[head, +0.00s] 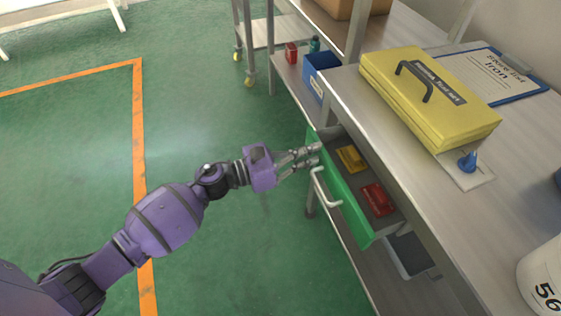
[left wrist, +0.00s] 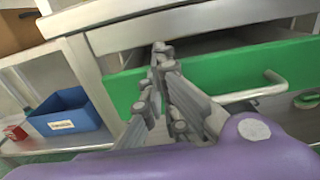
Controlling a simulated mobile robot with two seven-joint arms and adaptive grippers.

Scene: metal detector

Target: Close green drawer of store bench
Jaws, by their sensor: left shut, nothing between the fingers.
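The green drawer (head: 345,196) of the store bench (head: 352,95) stands pulled out, with a yellow item (head: 351,158) and a red item (head: 377,199) inside. Its pale handle (head: 322,187) is on the green front and also shows in the left wrist view (left wrist: 254,91). My left gripper (head: 318,154) is shut and empty, with its fingertips at the far end of the drawer front. In the left wrist view the fingers (left wrist: 160,50) overlap the green front (left wrist: 208,75); I cannot tell whether they touch it. My right gripper is not in view.
The green floor left of the bench is clear.

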